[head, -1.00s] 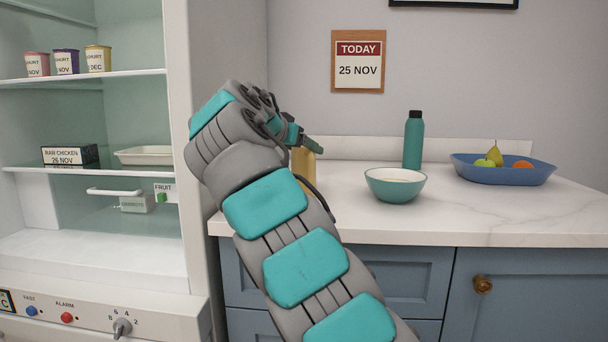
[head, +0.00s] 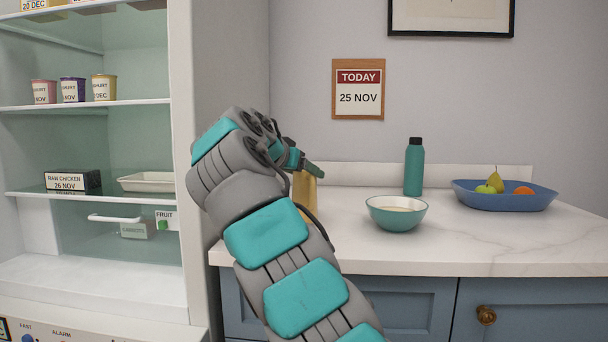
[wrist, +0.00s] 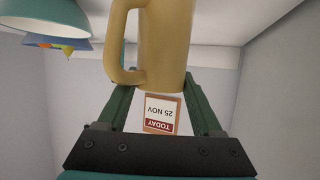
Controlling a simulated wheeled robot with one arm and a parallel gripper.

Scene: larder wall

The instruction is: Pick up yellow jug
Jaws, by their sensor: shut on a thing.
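The yellow jug (wrist: 165,40) is between the fingers of my gripper (wrist: 158,82) in the wrist view, where the picture is upside down. Its handle points to the left there. My gripper is shut on the jug. In the head view, the jug (head: 304,192) shows only as a narrow strip, with my arm hiding its left side and lower part. One green finger of my gripper (head: 311,168) shows across its top. The jug is over the left part of the counter; I cannot tell whether its base touches the top.
A teal bowl (head: 396,213) stands right of the jug on the white counter (head: 480,238). A teal bottle (head: 413,168) and a blue fruit dish (head: 505,197) are farther right. The open fridge (head: 110,200) is at left. The counter's front right is clear.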

